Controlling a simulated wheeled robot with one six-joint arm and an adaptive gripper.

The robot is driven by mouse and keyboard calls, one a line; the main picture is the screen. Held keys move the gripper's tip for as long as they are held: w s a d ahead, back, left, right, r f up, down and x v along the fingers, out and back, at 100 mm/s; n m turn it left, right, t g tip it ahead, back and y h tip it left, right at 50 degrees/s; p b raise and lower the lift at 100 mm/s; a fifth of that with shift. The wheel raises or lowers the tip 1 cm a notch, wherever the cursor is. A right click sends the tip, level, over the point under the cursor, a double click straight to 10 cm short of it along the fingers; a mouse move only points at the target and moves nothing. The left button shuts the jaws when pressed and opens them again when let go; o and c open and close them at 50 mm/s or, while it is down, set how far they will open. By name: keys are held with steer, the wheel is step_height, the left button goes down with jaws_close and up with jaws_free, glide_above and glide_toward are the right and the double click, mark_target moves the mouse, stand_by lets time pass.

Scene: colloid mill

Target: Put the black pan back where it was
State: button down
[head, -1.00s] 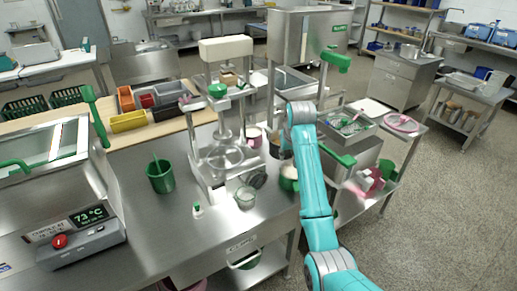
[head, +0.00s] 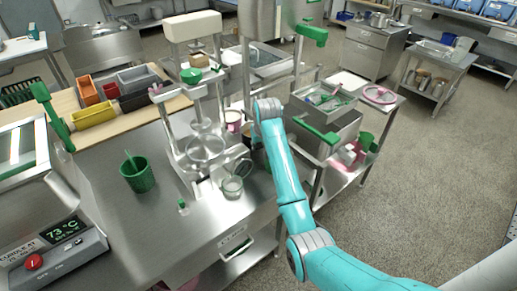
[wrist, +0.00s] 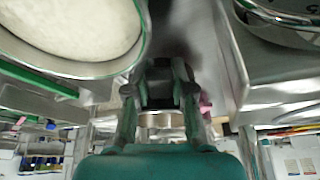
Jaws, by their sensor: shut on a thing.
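My gripper (wrist: 160,105) is in the middle of the wrist view, its two fingers closed on a dark piece between them. This dark piece looks like part of the black pan (wrist: 160,85), but the pan's full shape is not clear there. In the head view my arm hides the gripper, and only a small dark patch shows beside the arm near the mill stand. A round vessel with pale contents (wrist: 70,25) is close to the gripper at the upper left of the wrist view.
A cart (head: 330,125) with a tray stands to the right.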

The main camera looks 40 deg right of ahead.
steer(key=shift+f, duration=0.95)
steer(key=c, duration=1.3)
jaws_free()
steer(key=shift+f, duration=0.1)
steer(key=shift+o, duration=0.2)
steer(key=v, duration=1.2)
